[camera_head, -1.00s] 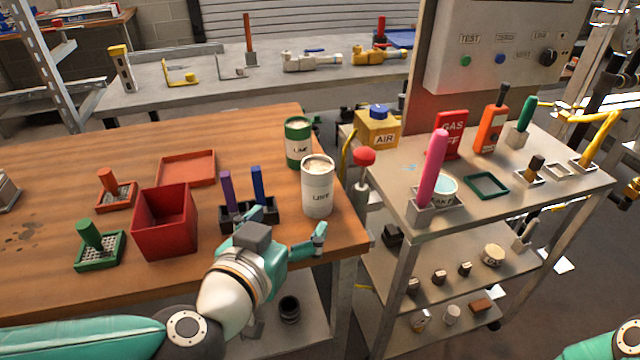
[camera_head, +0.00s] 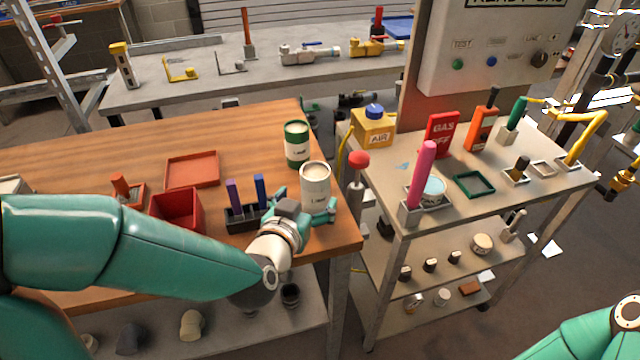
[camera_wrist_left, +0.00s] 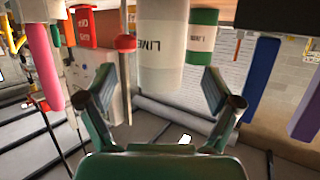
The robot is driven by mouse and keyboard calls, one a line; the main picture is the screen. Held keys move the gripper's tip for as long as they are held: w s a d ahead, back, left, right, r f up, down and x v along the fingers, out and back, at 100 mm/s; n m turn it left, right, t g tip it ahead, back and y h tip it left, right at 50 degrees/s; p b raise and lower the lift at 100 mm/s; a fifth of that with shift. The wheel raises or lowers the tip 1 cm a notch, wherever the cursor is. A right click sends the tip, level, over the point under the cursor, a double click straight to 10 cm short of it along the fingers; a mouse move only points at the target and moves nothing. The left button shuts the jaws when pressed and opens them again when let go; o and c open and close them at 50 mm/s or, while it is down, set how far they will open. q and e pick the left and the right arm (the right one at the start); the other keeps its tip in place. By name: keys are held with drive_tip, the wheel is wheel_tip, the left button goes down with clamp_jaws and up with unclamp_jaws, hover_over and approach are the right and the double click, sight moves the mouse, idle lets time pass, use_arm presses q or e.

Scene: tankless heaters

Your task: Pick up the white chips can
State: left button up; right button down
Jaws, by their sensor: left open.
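The white chips can (camera_head: 316,184) stands upright near the right edge of the wooden table. In the left wrist view the white can (camera_wrist_left: 162,45) is straight ahead, with part of a label reading "LIME". My left gripper (camera_head: 306,204) is at the near side of the can, its fingers spread to either side. In the left wrist view the open left gripper (camera_wrist_left: 160,92) has its fingertips just short of the can, with nothing between them. My right gripper is out of view; only part of my right arm shows at the lower right.
A green can (camera_head: 297,144) stands just behind the white one. A black holder (camera_head: 243,222) with purple and blue sticks is to its left, beside a red box (camera_head: 178,208). A red ball-topped post (camera_head: 358,160) stands off the table's right edge, next to a metal cart (camera_head: 480,205).

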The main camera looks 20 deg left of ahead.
sight(311, 192)
use_arm(q)
drive_tip(key=x, duration=0.5)
drive_tip(key=shift+f, duration=0.1)
drive_tip(key=shift+a, duration=0.1)
drive_tip(key=c, duration=1.5)
drive_tip(key=shift+c, duration=0.2)
drive_tip(key=shift+w, duration=0.1)
